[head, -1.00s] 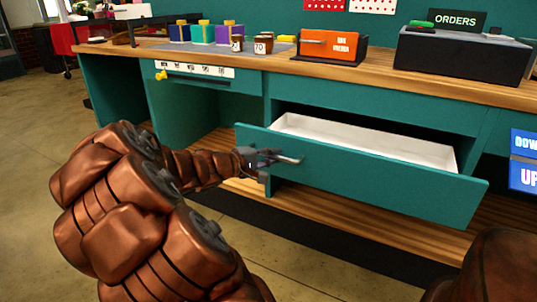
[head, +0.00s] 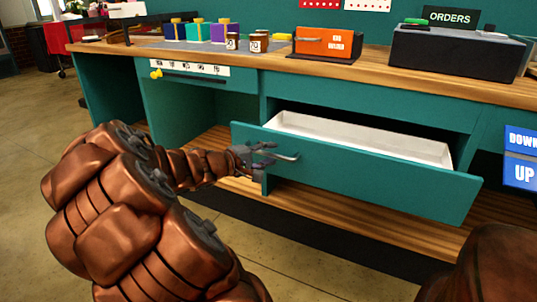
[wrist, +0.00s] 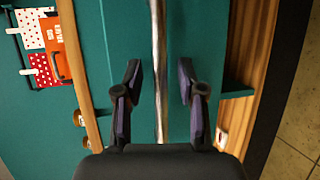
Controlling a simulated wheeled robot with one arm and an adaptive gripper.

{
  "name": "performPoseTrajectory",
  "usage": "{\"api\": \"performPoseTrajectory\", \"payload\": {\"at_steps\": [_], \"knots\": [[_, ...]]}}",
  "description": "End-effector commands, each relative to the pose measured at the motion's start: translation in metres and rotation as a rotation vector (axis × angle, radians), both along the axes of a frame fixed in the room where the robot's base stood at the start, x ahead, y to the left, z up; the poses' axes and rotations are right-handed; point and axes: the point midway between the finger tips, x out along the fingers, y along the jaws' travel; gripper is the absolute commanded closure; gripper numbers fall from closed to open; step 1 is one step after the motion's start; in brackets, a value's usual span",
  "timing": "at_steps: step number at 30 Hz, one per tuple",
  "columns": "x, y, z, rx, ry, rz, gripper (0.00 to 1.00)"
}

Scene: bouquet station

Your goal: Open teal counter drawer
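The teal counter drawer (head: 375,170) is pulled out from the counter, and its white inside (head: 360,139) shows empty where visible. Its metal handle (head: 284,156) is at the left part of the front; it also shows in the wrist view (wrist: 158,40) as a pale bar running between my fingers. My gripper (head: 262,153) is at the handle. In the wrist view my gripper (wrist: 159,72) has its two fingers apart, one on each side of the bar, with a gap on both sides.
The wooden counter top (head: 290,66) holds an orange box (head: 328,45), small jars (head: 259,42) and a dark ORDERS box (head: 455,52). A lower wooden shelf (head: 400,233) runs under the drawer. Blue DOWN and UP signs (head: 522,157) are at right. Floor is clear at left.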

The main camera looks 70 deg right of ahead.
Motion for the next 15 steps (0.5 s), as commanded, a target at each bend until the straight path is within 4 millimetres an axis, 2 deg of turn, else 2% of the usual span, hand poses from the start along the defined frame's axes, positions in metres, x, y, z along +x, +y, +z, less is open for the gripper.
{"api": "performPoseTrajectory", "payload": {"at_steps": [15], "knots": [[0.03,0.058,0.012,-0.001,-0.001,0.004,0.61]]}}
